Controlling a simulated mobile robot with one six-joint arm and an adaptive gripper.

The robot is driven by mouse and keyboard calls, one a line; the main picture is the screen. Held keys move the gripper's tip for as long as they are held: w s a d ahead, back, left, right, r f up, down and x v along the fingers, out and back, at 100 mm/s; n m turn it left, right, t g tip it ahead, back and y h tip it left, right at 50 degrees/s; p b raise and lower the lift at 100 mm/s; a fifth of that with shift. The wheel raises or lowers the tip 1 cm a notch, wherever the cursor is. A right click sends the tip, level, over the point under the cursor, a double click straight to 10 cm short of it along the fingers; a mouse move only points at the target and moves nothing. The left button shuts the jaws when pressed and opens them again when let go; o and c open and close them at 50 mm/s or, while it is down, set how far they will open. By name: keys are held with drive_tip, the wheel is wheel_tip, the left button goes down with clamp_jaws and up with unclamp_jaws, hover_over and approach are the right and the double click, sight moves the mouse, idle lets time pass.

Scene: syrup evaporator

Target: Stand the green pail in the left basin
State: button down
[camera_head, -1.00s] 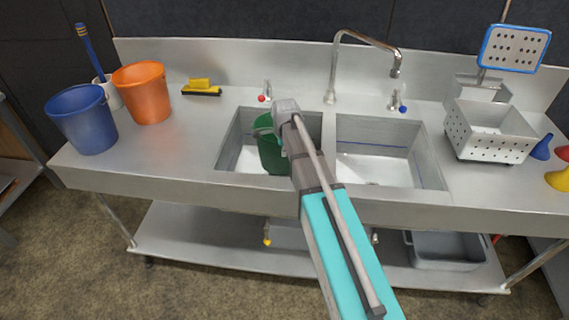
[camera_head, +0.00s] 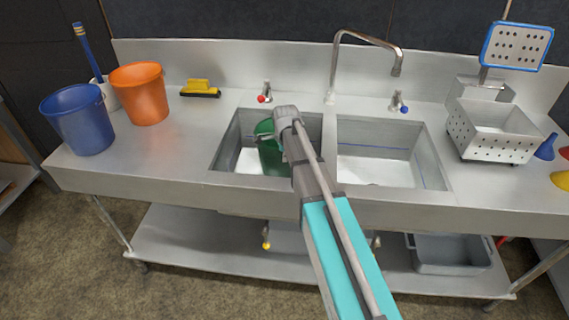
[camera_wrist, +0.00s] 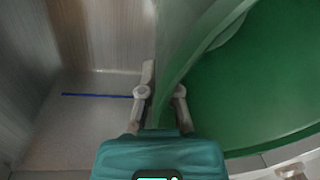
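The green pail (camera_head: 270,155) is inside the left basin (camera_head: 228,140), partly hidden behind my arm in the head view. My gripper (camera_head: 287,128) is over the pail's right side. In the wrist view, the pail's wall and rim (camera_wrist: 250,85) run between the two fingers of my gripper (camera_wrist: 160,92), which are closed on it. A blue line on the basin's grey wall (camera_wrist: 95,96) shows left of the fingers. Whether the pail's base touches the basin floor is hidden.
The right basin (camera_head: 432,165) is empty. A tap (camera_head: 333,70) arches behind the basins. A blue bucket (camera_head: 82,125), an orange bucket (camera_head: 140,98) and a yellow brush (camera_head: 200,88) are on the left counter. A perforated white basket (camera_head: 495,135) stands at right.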

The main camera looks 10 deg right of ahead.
drive_tip(key=shift+f+b, duration=0.45)
drive_tip(key=shift+f, duration=0.4)
drive_tip(key=c, duration=0.8)
unclamp_jaws()
wheel_tip(320, 180, up, 12)
drive_tip(key=s+p, duration=0.1)
drive_tip(key=p, duration=1.1)
drive_tip(key=shift+s, duration=0.2)
drive_tip(key=shift+s, duration=0.1)
